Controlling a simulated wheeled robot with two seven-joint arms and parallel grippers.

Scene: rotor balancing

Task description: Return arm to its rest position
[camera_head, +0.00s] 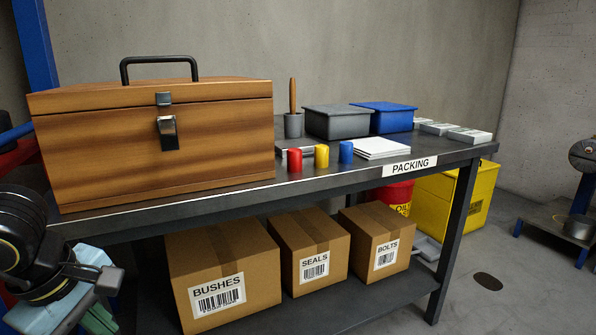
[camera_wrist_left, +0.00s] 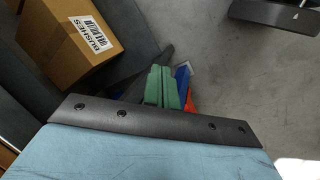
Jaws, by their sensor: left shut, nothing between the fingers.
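My left arm comes in at the lower left of the head view, in front of the packing bench (camera_head: 330,187). My left gripper (camera_head: 103,320) hangs low there, with a pale blue body and green fingers partly cut by the frame edge. In the left wrist view its green fingers (camera_wrist_left: 163,88) are together, with nothing between them. The grey floor shows beyond them. The gripper is apart from the bench top and the boxes. My right gripper is in neither view.
A wooden toolbox (camera_head: 160,140) stands on the bench. Red (camera_head: 295,160), yellow (camera_head: 321,156) and blue (camera_head: 346,152) cylinders stand to its right. Cartons, including the BUSHES box (camera_head: 223,272), sit on the lower shelf near my left gripper. A yellow bin (camera_head: 455,203) stands beyond.

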